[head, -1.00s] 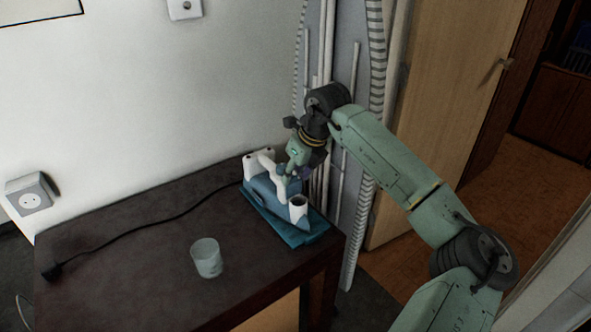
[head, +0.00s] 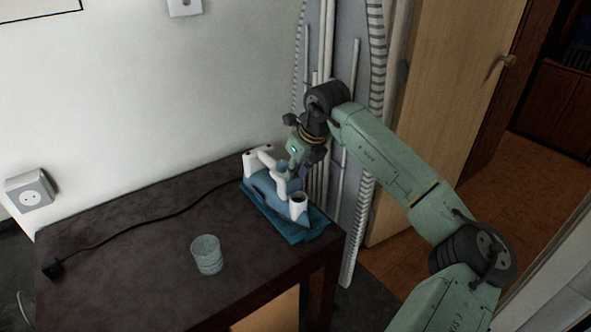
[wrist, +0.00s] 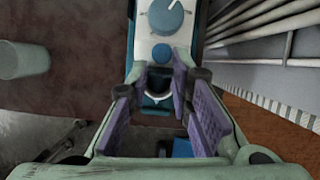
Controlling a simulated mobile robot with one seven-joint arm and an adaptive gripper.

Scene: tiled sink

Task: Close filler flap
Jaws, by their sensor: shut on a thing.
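My gripper (head: 287,172) is at the iron's upper part, just behind that neck. In the wrist view, my gripper (wrist: 163,88) has its purple pads on either side of the iron's white and dark front part, shut on it. The blue dial (wrist: 166,16) shows beyond the fingertips. I cannot make out the filler flap clearly; the fingers partly hide that area.
A clear glass (head: 206,254) stands on the dark table (head: 130,260), left of the iron. A black cord (head: 160,222) runs across the table to a plug (head: 53,270). The table's front left is clear.

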